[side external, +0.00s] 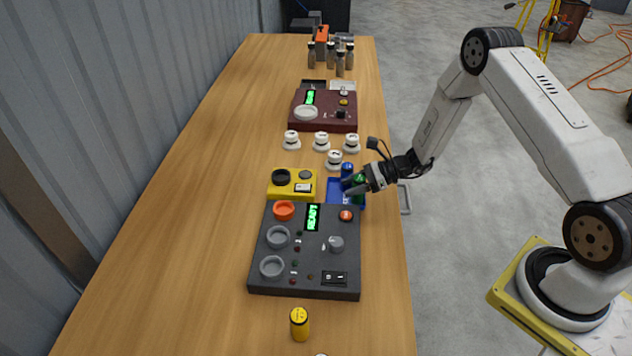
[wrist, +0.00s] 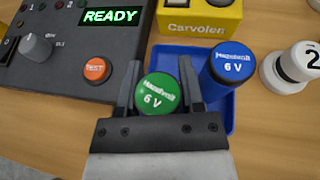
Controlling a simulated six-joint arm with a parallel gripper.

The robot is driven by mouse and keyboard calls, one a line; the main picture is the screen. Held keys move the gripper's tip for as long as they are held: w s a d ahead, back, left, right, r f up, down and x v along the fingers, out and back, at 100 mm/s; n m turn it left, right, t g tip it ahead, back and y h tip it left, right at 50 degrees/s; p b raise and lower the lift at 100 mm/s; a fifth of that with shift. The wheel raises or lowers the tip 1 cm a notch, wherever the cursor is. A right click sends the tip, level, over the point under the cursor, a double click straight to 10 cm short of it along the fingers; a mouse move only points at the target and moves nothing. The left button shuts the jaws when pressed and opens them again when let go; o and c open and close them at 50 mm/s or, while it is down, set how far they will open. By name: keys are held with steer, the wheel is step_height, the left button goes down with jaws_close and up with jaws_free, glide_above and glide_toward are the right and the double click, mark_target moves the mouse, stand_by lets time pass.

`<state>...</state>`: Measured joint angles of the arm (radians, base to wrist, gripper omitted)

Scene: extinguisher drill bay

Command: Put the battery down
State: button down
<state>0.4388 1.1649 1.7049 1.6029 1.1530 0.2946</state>
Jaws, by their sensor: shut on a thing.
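A green battery marked 6 V (wrist: 157,94) is between the two fingers of my gripper (wrist: 160,85), which is shut on it. In the side external view my gripper (side external: 359,186) holds the green battery (side external: 359,181) at the blue tray (side external: 333,186). In the wrist view the battery is over or in the blue tray (wrist: 223,124); I cannot tell whether its base touches the tray. A blue 6 V battery (wrist: 231,72) stands upright in the tray beside it, to the right. It also shows in the side external view (side external: 347,170).
A dark tester panel (side external: 325,275) reading READY, with round sockets, adjoins the tray. A yellow Carvolen box (side external: 291,190) stands beside the tray. Several white numbered knobs (side external: 334,159) stand behind. A yellow cylinder (side external: 299,324) stands in front. The table's left side is clear.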

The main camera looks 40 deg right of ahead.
steer(key=shift+f, duration=0.1)
steer(key=c, duration=0.5)
jaws_free()
steer(key=shift+d+r, duration=0.1)
steer(key=shift+r, duration=0.1)
steer(key=v, duration=1.2)
